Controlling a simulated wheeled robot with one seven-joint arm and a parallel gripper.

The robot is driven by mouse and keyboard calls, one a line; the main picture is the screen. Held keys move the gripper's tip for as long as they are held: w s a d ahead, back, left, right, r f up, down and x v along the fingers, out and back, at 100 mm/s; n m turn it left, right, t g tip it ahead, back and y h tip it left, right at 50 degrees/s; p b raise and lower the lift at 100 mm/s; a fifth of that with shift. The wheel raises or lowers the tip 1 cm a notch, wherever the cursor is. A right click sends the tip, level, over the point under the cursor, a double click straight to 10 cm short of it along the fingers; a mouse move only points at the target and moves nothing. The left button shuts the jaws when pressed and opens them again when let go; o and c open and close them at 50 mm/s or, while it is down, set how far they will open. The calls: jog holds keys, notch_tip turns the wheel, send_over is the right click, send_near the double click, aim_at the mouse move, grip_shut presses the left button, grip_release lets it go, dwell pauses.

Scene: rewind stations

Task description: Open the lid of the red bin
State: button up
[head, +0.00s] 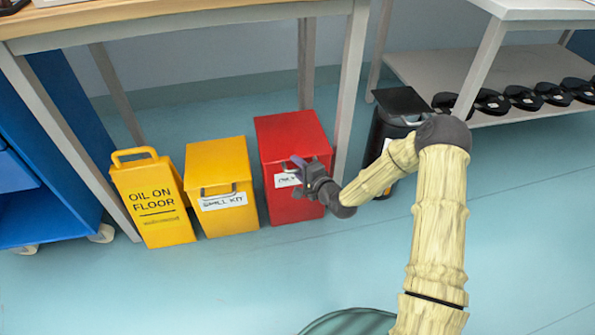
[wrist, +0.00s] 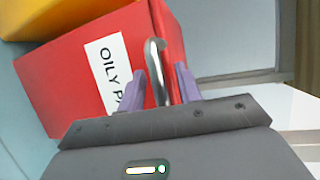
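The red bin (head: 292,136) stands on the floor under the bench, with its lid down and a white label on its front. In the wrist view the red bin (wrist: 70,65) appears tilted, its label partly hidden by my gripper. A silver handle (wrist: 155,62) stands out from the bin. My gripper (head: 303,166) is at the upper front of the bin. In the wrist view its two purple fingers (wrist: 160,88) lie either side of the handle, and red shows between the handle and the right finger. The fingers look open around the handle; the left one is very close to it.
A yellow spill kit bin (head: 222,165) and a yellow "oil on floor" sign (head: 152,200) stand left of the red bin. A bench leg (head: 350,90) and a black bin (head: 388,130) are to its right.

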jog(key=shift+w+a, duration=0.1)
jog(key=c, duration=0.5)
grip_shut()
jog(key=shift+w+d+r+p, duration=0.15)
jog(key=shift+d+r+p, duration=0.1)
jog(key=shift+p, duration=0.3)
jog(key=shift+a+r+p, duration=0.15)
jog(key=shift+r+p, duration=0.1)
jog(key=shift+p, duration=0.15)
